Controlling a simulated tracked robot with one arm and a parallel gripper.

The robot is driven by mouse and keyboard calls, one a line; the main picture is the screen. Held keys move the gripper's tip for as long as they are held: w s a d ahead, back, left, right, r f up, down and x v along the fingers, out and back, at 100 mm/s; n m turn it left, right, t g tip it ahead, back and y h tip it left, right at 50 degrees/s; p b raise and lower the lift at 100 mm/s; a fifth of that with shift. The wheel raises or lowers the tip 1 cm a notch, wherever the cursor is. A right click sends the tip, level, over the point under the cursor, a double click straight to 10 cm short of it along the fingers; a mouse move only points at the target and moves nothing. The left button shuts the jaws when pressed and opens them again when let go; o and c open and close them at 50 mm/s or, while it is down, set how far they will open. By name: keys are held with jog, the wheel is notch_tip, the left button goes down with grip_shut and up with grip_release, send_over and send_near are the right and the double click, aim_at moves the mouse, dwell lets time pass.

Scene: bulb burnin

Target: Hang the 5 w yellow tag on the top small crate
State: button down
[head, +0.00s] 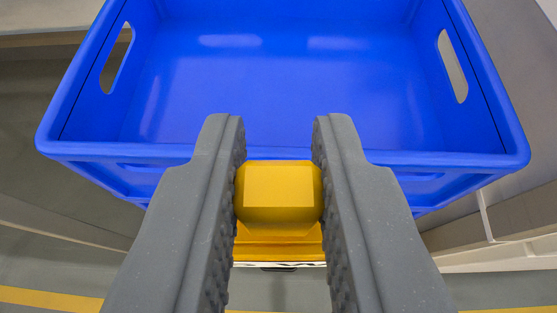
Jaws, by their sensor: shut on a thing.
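A yellow tag (278,195) is held between the two grey fingers of my gripper (279,160). Its thick top part is pinched, and a flat yellow part hangs below it with a thin white edge. A blue crate (230,85) fills the upper part of the view, open side up and empty as far as I see. The tag is in front of the crate's near wall, at about the middle of its rim. I cannot tell whether the tag touches the rim. My fingertips overlap the rim in the picture.
The crate has handle holes in its left and right walls. A light beam (60,235) runs at the lower left, and pale rails (495,255) stand at the right. Below is a grey floor with a yellow line (50,299).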

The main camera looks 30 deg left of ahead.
send_over(282, 150)
jog(key=shift+s+f+b, duration=0.15)
jog(key=shift+f+b, duration=0.45)
jog(key=shift+f, duration=0.9)
jog(key=shift+f+b, duration=0.4)
jog(key=shift+f, duration=0.95)
jog(key=c, duration=1.2)
grip_release()
jog(key=shift+c, duration=0.2)
